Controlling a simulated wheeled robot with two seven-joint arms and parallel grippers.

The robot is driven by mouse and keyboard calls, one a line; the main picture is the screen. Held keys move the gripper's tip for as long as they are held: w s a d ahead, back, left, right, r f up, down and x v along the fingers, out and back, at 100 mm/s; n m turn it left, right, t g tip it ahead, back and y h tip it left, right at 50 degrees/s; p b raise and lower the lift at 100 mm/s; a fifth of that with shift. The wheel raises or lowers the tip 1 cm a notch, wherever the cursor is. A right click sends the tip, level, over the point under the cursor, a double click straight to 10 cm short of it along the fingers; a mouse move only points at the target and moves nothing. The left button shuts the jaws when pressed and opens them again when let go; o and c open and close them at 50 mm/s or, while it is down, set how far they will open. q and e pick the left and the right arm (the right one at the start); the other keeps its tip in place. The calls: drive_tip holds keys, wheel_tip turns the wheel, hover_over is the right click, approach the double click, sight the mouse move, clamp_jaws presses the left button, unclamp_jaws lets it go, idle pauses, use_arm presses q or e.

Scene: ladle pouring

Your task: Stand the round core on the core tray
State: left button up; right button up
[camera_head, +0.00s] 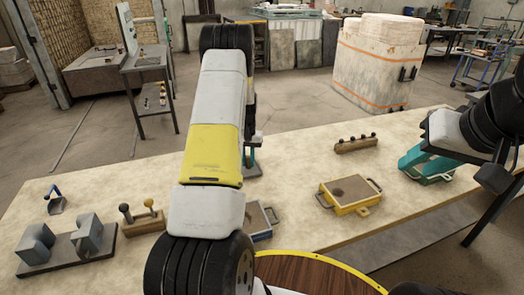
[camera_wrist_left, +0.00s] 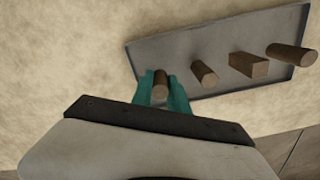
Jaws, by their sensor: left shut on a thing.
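The left gripper (camera_wrist_left: 161,88) has its teal fingers shut on a brown round core (camera_wrist_left: 160,80), at the near left part of the grey core tray (camera_wrist_left: 165,50). Whether the held core touches the tray, I cannot tell. Two other round cores (camera_wrist_left: 203,73) (camera_wrist_left: 290,54) and a square core (camera_wrist_left: 248,65) stand on the tray to its right. In the head view my left arm hides most of the tray, and only a little of the left gripper (camera_head: 250,158) shows. The right gripper (camera_head: 428,168) is over the table's right end; its finger opening is unclear.
A yellow box with dark fill (camera_head: 350,208) and a wooden block with several knobs (camera_head: 356,146) stand right of my left arm. A grey box (camera_head: 262,232) is partly hidden. Grey blocks on a board (camera_head: 70,258) and a knobbed wooden stand (camera_head: 143,222) are at left.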

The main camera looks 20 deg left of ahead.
sight(249, 157)
use_arm(q)
drive_tip(key=o, duration=0.8)
drive_tip(key=shift+o, duration=0.2)
wheel_tip(249, 157, up, 14)
drive_tip(key=s+d+r+t+h, duration=0.1)
drive_tip(key=s+d+r, duration=0.3)
drive_tip(key=r, duration=0.2)
drive_tip(key=s+d+r+t, duration=0.1)
drive_tip(key=s+d+r, duration=0.2)
drive_tip(key=s+r, duration=0.3)
drive_tip(key=s+d+r+m+t, duration=0.1)
drive_tip(key=s+d, duration=0.4)
drive_tip(key=s, duration=0.6)
drive_tip(key=s+d+r+m+t+h, duration=0.1)
drive_tip(key=s+d+r+t, duration=0.2)
drive_tip(key=s, duration=0.8)
drive_tip(key=shift+s+d+r+m, duration=0.15)
drive_tip(key=shift+d+r+m, duration=0.15)
drive_tip(key=shift+d+r, duration=0.95)
